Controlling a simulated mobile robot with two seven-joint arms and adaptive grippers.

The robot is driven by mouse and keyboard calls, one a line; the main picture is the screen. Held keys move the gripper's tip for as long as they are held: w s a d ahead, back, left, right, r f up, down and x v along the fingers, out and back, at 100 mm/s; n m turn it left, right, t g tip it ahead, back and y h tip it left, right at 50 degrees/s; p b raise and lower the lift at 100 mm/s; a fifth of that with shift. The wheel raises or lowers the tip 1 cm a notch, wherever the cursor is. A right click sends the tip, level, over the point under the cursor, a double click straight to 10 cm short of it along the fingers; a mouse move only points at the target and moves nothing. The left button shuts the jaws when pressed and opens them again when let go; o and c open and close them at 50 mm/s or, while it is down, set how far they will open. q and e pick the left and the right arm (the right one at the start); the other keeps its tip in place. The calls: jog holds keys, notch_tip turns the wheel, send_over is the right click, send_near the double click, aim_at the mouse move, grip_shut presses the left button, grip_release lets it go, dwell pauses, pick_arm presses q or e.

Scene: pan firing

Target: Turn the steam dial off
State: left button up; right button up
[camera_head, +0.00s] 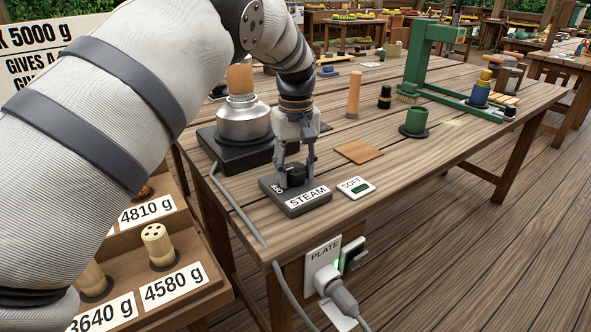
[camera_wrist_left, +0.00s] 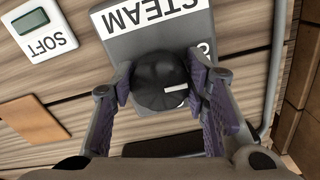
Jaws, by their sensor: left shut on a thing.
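The steam dial is a black round knob (camera_wrist_left: 160,84) with a white pointer mark, on a dark grey box (camera_head: 296,205) labelled STEAM, with OFF lettered at its left end. The box lies on the wooden table near its front edge. My left gripper (camera_head: 294,181) reaches down from above and is shut on the knob; the fingers (camera_wrist_left: 162,90) sit on both sides of it in the left wrist view. There the white pointer mark points right, towards the partly hidden OFF lettering. My right gripper is not in view.
A white SOFT display (camera_head: 356,188) lies just right of the box. A kettle-like metal pot (camera_head: 243,122) stands on a dark hot plate behind left. A grey cable (camera_head: 235,203) runs down the table's left side to a PLATE socket (camera_head: 323,262). A brown square (camera_head: 359,151) lies behind.

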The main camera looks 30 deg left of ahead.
aim_at(295, 168)
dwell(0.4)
pick_arm(q)
jog(key=o, duration=1.1)
jog(key=shift+o, duration=0.2)
notch_tip(295, 168, up, 12)
